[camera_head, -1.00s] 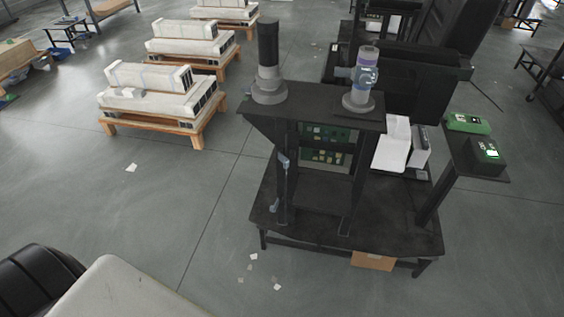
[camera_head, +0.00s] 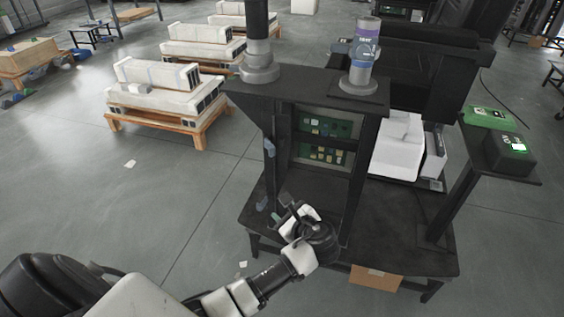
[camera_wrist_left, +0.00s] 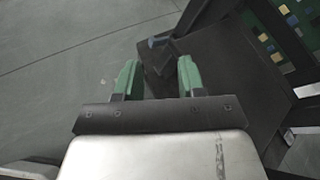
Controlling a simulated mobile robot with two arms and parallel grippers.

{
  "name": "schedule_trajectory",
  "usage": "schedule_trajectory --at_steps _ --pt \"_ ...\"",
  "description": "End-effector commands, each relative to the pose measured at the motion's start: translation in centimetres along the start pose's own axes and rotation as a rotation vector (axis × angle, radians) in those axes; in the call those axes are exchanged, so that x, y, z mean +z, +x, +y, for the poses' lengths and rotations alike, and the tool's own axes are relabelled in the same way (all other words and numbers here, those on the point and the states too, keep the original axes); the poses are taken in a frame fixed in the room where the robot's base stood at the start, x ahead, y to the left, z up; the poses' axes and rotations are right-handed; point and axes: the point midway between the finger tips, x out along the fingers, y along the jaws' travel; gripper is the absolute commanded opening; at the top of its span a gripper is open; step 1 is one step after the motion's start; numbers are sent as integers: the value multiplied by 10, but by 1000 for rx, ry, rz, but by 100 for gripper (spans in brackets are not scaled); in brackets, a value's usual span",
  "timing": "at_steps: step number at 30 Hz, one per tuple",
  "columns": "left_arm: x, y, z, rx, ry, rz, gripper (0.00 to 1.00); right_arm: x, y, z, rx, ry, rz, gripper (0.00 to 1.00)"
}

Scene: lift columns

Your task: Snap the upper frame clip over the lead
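A black test frame stands on a low dark bench (camera_head: 410,235). The upper frame clip (camera_head: 269,147), small and grey-blue, sits high on its left post. A lower clip (camera_head: 262,204) sits near the post's foot. I cannot make out the lead for certain. My left gripper (camera_head: 285,203) is low in front of the frame, near the lower clip and below the upper one. In the left wrist view its green fingers (camera_wrist_left: 158,78) are apart with nothing between them. A small blue-grey part (camera_wrist_left: 158,42) shows beyond the fingertips. My right gripper is not in view.
A dark cylinder (camera_head: 258,45) and a purple-and-grey cylinder (camera_head: 364,55) stand on the frame's top. Green circuit boards (camera_head: 325,140) sit inside the frame.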

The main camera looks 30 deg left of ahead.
Motion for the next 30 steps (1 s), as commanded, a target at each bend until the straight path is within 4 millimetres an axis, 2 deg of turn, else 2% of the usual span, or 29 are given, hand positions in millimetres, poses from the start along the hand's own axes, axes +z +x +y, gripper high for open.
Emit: schedule_trajectory --at_steps 2,9,14,17,20,30 --pt "16 -6 -8 3 5 -59 39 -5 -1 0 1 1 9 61" --pt "48 -4 -56 -17 249 -278 39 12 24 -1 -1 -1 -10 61" --pt "65 -5 -76 -7 359 -390 39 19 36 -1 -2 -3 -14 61" --pt "69 -1 -80 -2 385 -413 39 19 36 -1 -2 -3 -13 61" --pt "74 11 -81 -1 385 -415 39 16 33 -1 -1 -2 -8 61" --pt "97 69 -85 -2 383 -412 39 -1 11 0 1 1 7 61"
